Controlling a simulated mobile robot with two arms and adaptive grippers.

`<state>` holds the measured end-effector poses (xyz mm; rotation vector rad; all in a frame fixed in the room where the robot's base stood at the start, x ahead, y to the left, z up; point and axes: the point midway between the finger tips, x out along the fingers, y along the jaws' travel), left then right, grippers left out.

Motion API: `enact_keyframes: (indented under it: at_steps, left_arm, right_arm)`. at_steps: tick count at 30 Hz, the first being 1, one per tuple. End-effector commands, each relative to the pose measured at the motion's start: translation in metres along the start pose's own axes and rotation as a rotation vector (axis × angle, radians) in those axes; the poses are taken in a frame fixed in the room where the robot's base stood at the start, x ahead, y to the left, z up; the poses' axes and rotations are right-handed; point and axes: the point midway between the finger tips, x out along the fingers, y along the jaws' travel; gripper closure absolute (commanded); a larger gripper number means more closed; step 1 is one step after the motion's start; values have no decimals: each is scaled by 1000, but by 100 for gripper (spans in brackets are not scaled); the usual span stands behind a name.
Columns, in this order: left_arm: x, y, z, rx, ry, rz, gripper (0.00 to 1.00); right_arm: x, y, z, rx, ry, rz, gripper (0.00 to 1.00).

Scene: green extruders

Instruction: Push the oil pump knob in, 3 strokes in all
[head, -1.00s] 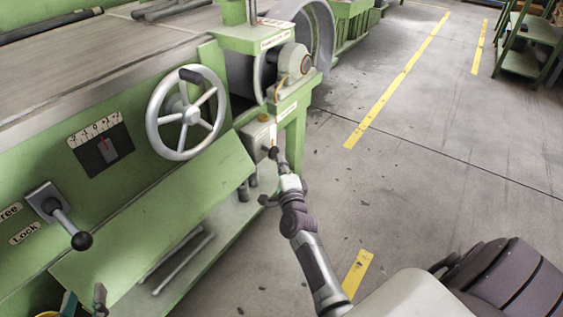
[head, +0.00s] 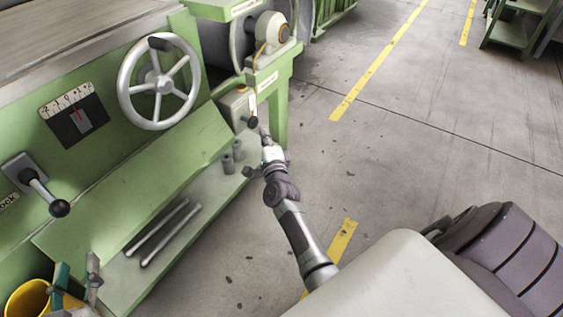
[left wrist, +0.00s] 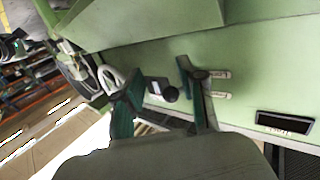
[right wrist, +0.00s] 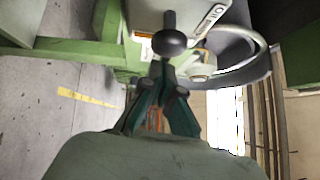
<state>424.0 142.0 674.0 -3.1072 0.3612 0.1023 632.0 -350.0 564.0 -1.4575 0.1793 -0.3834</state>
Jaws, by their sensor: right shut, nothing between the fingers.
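The oil pump knob (head: 253,122) is a black ball on a short rod, on the light box at the end of the green machine. In the right wrist view the knob (right wrist: 171,43) shows close, on its dark rod, beside a label reading OIL. My right gripper (head: 264,134) is shut and empty, its tips right at the knob (right wrist: 166,72); I cannot tell whether they touch it. My left gripper (head: 77,268) is open and empty at the lower left, in front of the machine; its parted fingers show in the left wrist view (left wrist: 158,92).
A spoked handwheel (head: 159,82) and a black-knobbed lever (head: 42,187) stand on the green front panel. A sloped green cover (head: 135,180) lies left of my right arm. A yellow container (head: 30,298) is at the lower left. The floor (head: 400,150) to the right is clear.

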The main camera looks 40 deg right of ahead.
Motion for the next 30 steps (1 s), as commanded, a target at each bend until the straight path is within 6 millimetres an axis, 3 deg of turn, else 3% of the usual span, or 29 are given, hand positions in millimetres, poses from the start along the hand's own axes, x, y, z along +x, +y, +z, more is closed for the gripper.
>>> enact_keyframes:
  at_steps: [18,30]
  left_arm:
    - [-33,-12,75,3,-466,-30,60]
    - [-38,-14,82,2,-507,-33,60]
  right_arm:
    - [-92,0,-2,-3,2,2,100]
    - [-101,1,-1,-1,2,0,100]
